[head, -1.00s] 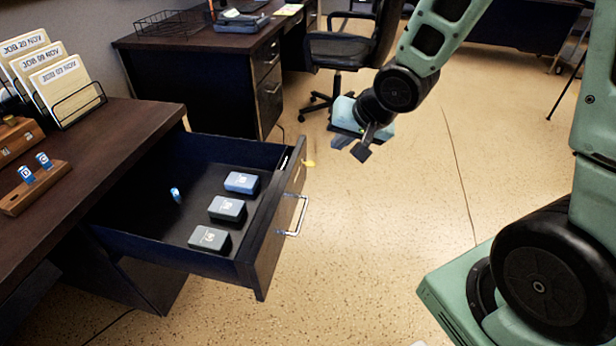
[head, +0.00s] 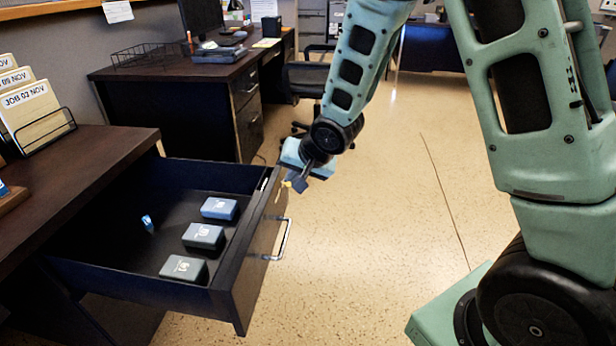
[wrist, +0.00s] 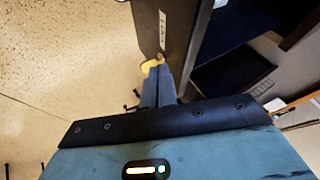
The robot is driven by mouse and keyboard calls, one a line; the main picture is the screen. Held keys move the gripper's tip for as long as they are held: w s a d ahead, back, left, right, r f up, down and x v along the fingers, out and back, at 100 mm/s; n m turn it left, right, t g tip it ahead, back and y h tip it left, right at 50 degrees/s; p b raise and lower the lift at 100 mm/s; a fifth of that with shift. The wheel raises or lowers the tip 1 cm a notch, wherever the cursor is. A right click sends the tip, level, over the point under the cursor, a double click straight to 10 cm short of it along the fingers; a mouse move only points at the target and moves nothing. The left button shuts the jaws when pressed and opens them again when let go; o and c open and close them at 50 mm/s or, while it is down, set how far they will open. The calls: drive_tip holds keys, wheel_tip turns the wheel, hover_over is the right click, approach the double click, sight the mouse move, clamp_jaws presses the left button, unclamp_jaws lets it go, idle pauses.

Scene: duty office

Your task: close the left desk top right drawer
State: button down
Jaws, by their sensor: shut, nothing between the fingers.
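The open drawer (head: 250,262) is pulled out of the dark desk (head: 85,185) on the left in the head view. Its front carries a metal handle (head: 279,240). Inside lie a blue box (head: 219,208), two grey-green boxes (head: 203,237) and a small blue item (head: 147,223). My gripper (head: 295,183) is shut and empty at the far end of the drawer front, close to its top edge.
Card holders (head: 30,103) stand on the near desk. A second desk (head: 225,95) with a wire tray and monitor stands behind, with a black office chair (head: 310,85) beside it. The speckled floor (head: 380,250) right of the drawer is clear.

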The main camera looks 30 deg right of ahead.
drive_tip(key=shift+w+a, duration=0.35)
drive_tip(key=shift+a, duration=0.05)
drive_tip(key=shift+a, duration=0.1)
